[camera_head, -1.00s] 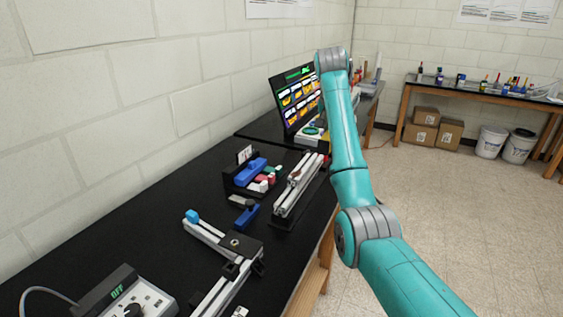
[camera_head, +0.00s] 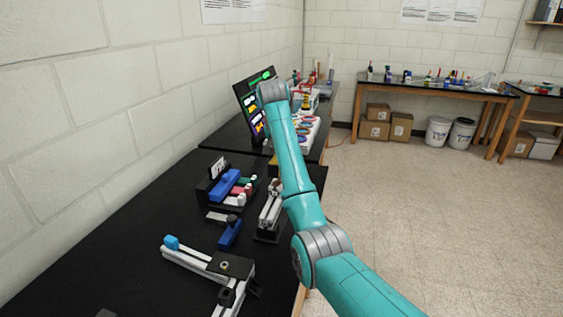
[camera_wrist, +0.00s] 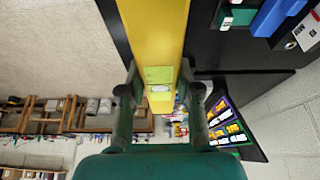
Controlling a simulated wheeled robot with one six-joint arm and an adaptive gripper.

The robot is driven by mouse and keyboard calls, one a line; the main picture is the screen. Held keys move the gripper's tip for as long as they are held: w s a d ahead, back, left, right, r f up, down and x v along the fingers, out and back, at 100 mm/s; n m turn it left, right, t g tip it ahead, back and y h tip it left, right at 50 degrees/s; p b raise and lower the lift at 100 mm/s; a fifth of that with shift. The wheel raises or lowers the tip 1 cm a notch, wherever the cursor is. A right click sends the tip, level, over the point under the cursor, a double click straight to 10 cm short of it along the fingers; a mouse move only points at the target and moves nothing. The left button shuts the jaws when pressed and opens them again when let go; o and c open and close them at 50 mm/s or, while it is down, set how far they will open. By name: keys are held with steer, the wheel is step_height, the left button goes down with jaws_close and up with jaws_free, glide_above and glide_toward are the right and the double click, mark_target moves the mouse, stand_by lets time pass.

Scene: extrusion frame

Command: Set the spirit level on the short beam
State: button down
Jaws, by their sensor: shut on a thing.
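The yellow spirit level (camera_wrist: 157,35) with its pale green vial fills the top middle of the wrist view. My gripper (camera_wrist: 159,84) is shut on it, one finger on each side. The extrusion frame lies on the black bench at the lower left of the head view. Its pale beam with a blue end piece (camera_head: 190,260) meets a dark corner plate (camera_head: 231,264). A second beam (camera_head: 224,298) runs toward me and is cut off by the picture edge.
A dark holder with blue, red and green pieces (camera_head: 232,188) stands behind the frame. A blue block (camera_head: 230,234) lies between them. A rail on a dark base (camera_head: 268,218) is beside my arm. A lit screen (camera_head: 250,110) stands farther back. The floor at right is clear.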

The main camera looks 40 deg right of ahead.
steer(key=shift+f, duration=1.6)
steer(key=shift+f, duration=0.45)
steer(key=c, duration=0.8)
jaws_free()
